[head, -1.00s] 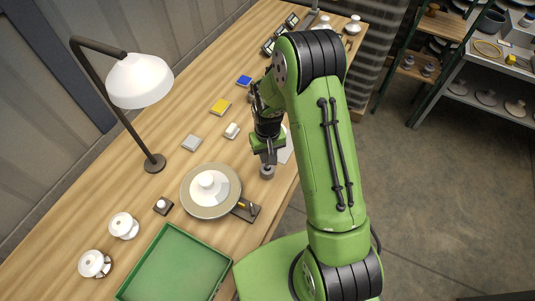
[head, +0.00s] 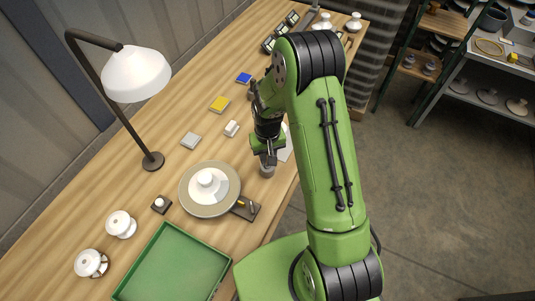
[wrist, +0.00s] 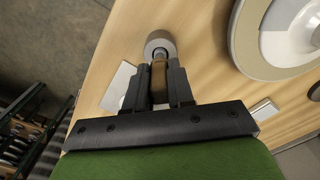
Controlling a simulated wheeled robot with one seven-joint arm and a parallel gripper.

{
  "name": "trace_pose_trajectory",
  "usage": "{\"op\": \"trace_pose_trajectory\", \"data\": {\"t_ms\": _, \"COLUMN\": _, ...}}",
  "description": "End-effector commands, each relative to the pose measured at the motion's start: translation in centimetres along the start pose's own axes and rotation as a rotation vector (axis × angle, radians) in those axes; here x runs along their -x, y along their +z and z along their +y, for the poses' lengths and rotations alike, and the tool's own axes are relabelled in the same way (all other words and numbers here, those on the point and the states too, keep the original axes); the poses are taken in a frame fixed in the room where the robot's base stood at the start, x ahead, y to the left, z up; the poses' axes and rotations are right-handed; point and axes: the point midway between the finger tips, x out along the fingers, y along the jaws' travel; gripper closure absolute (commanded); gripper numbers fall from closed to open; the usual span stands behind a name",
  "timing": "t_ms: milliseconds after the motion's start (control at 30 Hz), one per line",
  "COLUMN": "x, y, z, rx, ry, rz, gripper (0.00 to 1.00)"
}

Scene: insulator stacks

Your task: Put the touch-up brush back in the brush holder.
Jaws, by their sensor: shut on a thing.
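My gripper (wrist: 158,88) is shut on the touch-up brush (wrist: 159,80), whose brown handle shows between the fingers in the wrist view. The brush's pale lower end points at the opening of the grey round brush holder (wrist: 150,41). That end overlaps the opening; I cannot tell how deep it is inside. In the head view my gripper (head: 268,158) points down right over the brush holder (head: 267,171), near the table's right edge. The brush is hidden there by the fingers.
A turntable (head: 190,205) with a white insulator stands left of the holder, close by. A green tray (head: 222,262) lies in front. A lamp (head: 137,75), small blocks and white insulators stand further left. A pale sheet (head: 285,150) lies behind my gripper.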

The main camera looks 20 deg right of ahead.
Motion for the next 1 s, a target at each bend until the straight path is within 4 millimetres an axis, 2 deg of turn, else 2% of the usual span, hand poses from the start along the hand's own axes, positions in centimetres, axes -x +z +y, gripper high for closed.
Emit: {"op": "trace_pose_trajectory", "data": {"t_ms": 1000, "x": -2.7, "y": 0.0, "z": 0.0, "rx": 0.0, "ry": 0.0, "rz": 0.0, "gripper": 1.0}}
